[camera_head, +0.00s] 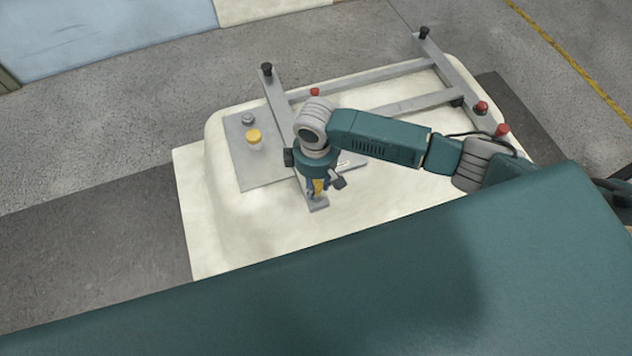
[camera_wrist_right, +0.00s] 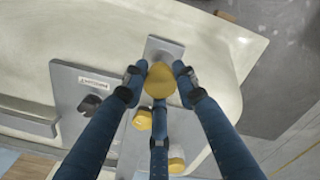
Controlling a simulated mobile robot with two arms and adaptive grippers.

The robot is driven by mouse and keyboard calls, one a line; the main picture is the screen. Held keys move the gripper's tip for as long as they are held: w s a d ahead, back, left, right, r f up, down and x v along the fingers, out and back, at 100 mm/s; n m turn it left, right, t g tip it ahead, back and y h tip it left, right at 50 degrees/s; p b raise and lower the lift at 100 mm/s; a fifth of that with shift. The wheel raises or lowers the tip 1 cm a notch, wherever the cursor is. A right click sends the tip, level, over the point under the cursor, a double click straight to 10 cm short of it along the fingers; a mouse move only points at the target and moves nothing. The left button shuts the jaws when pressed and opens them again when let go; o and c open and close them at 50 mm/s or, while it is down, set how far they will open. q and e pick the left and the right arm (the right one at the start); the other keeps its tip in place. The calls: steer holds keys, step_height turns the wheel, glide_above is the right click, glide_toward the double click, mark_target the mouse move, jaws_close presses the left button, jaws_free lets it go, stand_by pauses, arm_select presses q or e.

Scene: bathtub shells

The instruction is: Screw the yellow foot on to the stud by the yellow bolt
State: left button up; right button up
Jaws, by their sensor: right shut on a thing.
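My right gripper (camera_head: 318,188) points down over the near end of a grey bar of the frame on the upturned bathtub shell. It is shut on the yellow foot, which shows as a round yellow piece (camera_wrist_right: 160,80) between the fingers in the right wrist view. The grey bar end (camera_wrist_right: 164,46) lies just beyond the foot; the stud is hidden. Another yellow piece (camera_wrist_right: 142,119) shows beside the middle finger, perhaps the yellow bolt. I cannot tell whether the foot touches the stud. My left gripper is not in view.
The cream tub shell (camera_head: 222,235) carries a grey plate (camera_head: 262,180) with a yellow-topped white piece (camera_head: 254,138) and a grey knob (camera_head: 248,118). Black feet (camera_head: 267,70) and red pieces (camera_head: 481,107) stand along the frame. Grey floor lies around.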

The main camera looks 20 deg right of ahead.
mark_target(316, 185)
arm_select(q)
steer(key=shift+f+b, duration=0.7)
steer(key=shift+b, duration=0.05)
arm_select(e)
steer(key=shift+f, duration=1.35)
steer(key=o, duration=1.2)
steer(key=shift+r, duration=0.1)
step_height(316, 185, up, 12)
steer(key=shift+f, duration=0.1)
